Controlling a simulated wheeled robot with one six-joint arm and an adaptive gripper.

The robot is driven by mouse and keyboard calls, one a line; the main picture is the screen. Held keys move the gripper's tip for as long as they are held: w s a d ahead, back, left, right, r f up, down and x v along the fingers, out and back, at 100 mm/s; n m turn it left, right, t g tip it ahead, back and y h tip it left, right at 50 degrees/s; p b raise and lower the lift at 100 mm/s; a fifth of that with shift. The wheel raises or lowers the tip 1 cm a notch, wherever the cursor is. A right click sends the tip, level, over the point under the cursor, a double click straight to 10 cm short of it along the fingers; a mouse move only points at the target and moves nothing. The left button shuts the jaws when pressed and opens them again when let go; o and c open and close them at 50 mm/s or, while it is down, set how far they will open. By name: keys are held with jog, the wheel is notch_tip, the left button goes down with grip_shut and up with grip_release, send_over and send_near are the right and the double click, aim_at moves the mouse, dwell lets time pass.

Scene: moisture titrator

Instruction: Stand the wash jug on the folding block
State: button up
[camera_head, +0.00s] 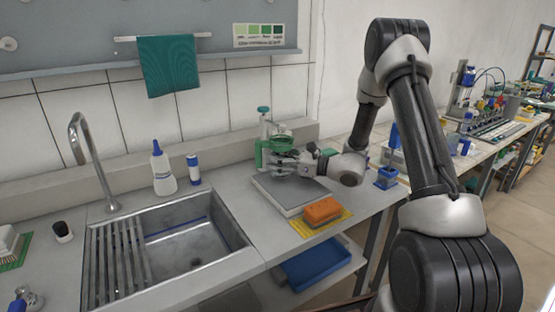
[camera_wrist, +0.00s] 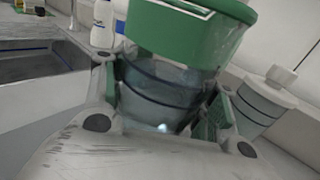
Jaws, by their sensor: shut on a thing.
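The wash jug (camera_head: 279,144) has a green rim and a clear grey body. It is at the back of the counter, largely hidden by my gripper (camera_head: 287,163) in the head view. In the wrist view the jug (camera_wrist: 165,85) stands between the two fingers, which are shut on its body; it looks tilted there. The folding block, which I take to be the flat grey slab (camera_head: 284,202), lies on the counter right of the sink. The jug is over or just behind the slab's far part; I cannot tell whether it touches it.
An orange sponge (camera_head: 322,212) on a yellow mat lies in front of the slab. A dispenser with a green top (camera_head: 264,110) stands close behind the jug. A white bottle (camera_head: 163,174) stands behind the sink (camera_head: 193,250). A blue holder (camera_head: 386,178) is to the right.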

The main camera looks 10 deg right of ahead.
jog(key=shift+f, duration=0.5)
dwell(0.7)
jog(key=o, duration=1.6)
jog(key=shift+o, duration=0.2)
jog(key=o, duration=0.4)
jog(key=shift+s, duration=0.15)
jog(key=shift+s+d, duration=0.25)
jog(key=shift+s, duration=0.45)
jog(key=shift+s+d, duration=0.25)
jog(key=shift+s, duration=0.45)
jog(key=shift+s+d, duration=0.25)
jog(key=shift+s, duration=0.45)
jog(key=shift+w, duration=0.15)
